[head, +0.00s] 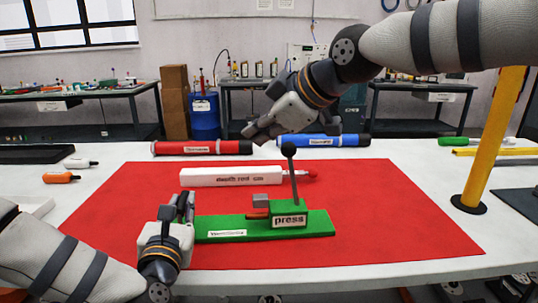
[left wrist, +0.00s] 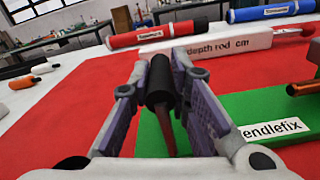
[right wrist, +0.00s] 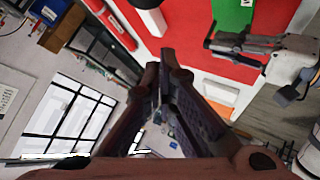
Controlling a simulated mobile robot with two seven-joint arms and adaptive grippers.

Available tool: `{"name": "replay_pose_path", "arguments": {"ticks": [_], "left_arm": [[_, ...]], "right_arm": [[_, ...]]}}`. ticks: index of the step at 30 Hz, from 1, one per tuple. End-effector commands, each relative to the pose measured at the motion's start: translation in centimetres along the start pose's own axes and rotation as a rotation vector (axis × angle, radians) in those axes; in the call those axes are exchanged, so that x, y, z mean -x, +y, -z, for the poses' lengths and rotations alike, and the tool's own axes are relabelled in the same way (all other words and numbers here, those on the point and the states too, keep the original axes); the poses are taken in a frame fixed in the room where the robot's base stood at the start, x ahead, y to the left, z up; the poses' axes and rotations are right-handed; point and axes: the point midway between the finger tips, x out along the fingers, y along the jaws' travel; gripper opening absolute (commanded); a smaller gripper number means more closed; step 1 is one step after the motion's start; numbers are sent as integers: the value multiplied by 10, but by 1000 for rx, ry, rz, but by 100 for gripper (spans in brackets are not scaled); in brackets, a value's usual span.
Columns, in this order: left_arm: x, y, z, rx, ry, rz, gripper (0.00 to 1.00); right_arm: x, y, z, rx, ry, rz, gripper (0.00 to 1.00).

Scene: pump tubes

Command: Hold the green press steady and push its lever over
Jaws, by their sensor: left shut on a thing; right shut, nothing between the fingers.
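The green press (head: 265,229) lies on the red mat with its "press" block at the right end. Its lever (head: 291,172), a dark rod with a round black knob, stands nearly upright behind the block. My left gripper (head: 180,205) is at the left end of the press. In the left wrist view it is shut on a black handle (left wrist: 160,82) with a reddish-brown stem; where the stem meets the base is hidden. My right gripper (head: 250,132) is shut and empty, in the air above and left of the lever knob, apart from it. Its closed fingers show in the right wrist view (right wrist: 160,70).
A white "depth rod" box (head: 230,176) lies behind the press. Red (head: 202,147) and blue (head: 322,140) tubes lie at the mat's back edge. A yellow post (head: 490,140) stands at the right. The mat (head: 400,220) is clear right of the press.

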Motion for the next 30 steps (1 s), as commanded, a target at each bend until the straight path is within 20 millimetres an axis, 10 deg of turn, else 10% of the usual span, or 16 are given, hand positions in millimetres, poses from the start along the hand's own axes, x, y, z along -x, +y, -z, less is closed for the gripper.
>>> {"name": "replay_pose_path", "arguments": {"ticks": [6,12,21,30], "left_arm": [[0,0,0,1,-1,-1,0],[0,0,0,1,-1,-1,0],[0,0,-1,1,-1,-1,0],[0,0,-1,1,-1,-1,0]], "right_arm": [[-23,-51,-2,341,236,-199,0],[9,-84,-25,553,319,-483,0],[65,-97,-53,687,259,-755,0],[68,-96,-53,693,255,-771,0]]}}
